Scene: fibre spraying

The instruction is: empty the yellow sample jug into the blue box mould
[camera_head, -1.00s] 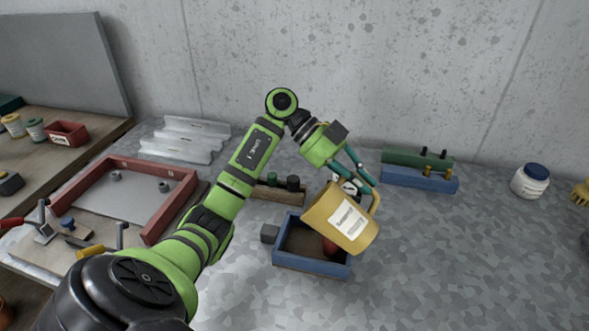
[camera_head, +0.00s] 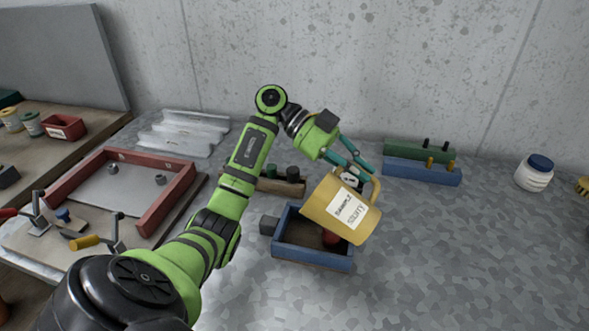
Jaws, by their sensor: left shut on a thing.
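The yellow sample jug (camera_head: 325,203) with a white label is tilted, its lower right side turned down, above the right part of the blue box mould (camera_head: 311,264). My left gripper (camera_head: 358,178) is shut on the jug near its handle at the upper right. The blue box mould sits on the grey speckled table, with a brown inside and a dark block at its left side. A small red thing (camera_head: 329,238) shows inside it, partly hidden behind the jug. Whether anything is flowing from the jug cannot be seen. My right gripper is not in view.
A wooden block with dark knobs (camera_head: 281,186) stands behind the mould. Blue and green bars (camera_head: 420,173) lie at the back right, and a white jar (camera_head: 534,174) stands far right. A red frame (camera_head: 165,212) with clamps is at left. The table's right front is clear.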

